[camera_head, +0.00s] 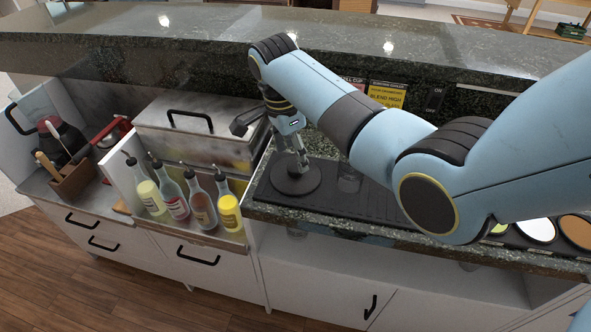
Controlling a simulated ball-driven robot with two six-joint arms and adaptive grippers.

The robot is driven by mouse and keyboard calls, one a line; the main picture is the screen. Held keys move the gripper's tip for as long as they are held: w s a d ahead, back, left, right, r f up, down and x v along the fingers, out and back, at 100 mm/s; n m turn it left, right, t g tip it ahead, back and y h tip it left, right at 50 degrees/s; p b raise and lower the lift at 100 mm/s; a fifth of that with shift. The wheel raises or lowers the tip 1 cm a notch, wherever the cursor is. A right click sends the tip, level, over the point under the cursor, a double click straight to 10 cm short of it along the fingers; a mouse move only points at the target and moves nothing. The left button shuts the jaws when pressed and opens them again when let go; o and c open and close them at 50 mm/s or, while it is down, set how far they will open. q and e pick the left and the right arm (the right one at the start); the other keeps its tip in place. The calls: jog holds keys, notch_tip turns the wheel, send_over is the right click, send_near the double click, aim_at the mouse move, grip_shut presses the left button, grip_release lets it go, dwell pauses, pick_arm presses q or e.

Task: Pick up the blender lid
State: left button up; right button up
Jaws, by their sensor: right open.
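A dark round disc that looks like the blender lid (287,184) lies flat on the black ribbed mat (375,205) on the counter. My right gripper (303,168) points down over the middle of the disc, its fingers open. The fingertips are at or just above the disc's centre; I cannot tell whether they touch it. My own right arm hides part of the counter behind. My left gripper is not in view.
Several pour-spout bottles (203,205) fill a rack at the left, in front of a lidded metal bin (190,121). A raised dark bar ledge (330,42) runs behind.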

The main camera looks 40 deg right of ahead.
jog(key=shift+d+f, duration=0.15)
jog(key=shift+f, duration=0.55)
jog(key=shift+d+f, duration=0.1)
jog(key=shift+f, duration=0.55)
jog(key=c, duration=1.3)
